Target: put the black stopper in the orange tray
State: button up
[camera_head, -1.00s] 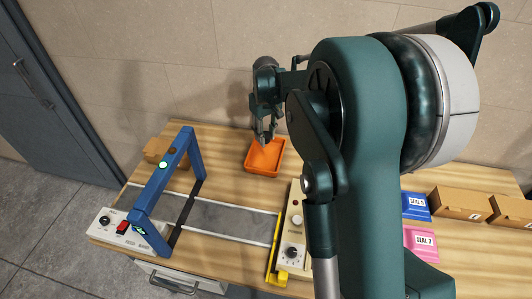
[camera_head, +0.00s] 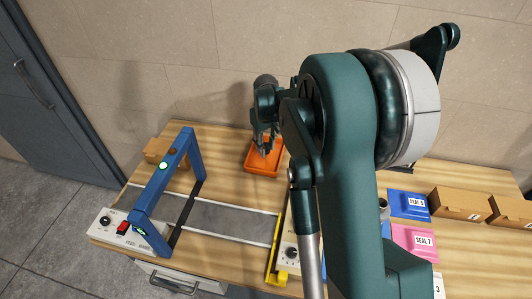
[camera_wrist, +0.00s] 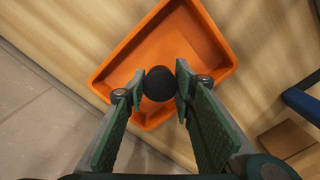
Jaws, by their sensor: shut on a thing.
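The orange tray (camera_head: 259,169) stands on the wooden table near the wall, left of my arm in the head view. It also shows in the wrist view (camera_wrist: 196,30), with its floor open below my gripper. My gripper (camera_wrist: 157,84) is shut on the black stopper (camera_wrist: 160,83), which sits round and dark between the two fingertips. In the wrist view the stopper overlaps the tray's floor. How high it is above the tray I cannot tell. In the head view my gripper (camera_head: 265,149) is over the tray, and the stopper cannot be made out.
A blue SEAL 5 box (camera_head: 408,204), a pink SEAL 7 box (camera_head: 414,240) and wooden boxes (camera_head: 459,202) are at the right.

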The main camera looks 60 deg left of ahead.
aim_at(266, 146)
jog(key=shift+f, duration=1.9)
jog(key=shift+f, duration=0.1)
jog(key=o, duration=0.9)
notch_tip(266, 146, up, 12)
jog(key=shift+r, duration=0.15)
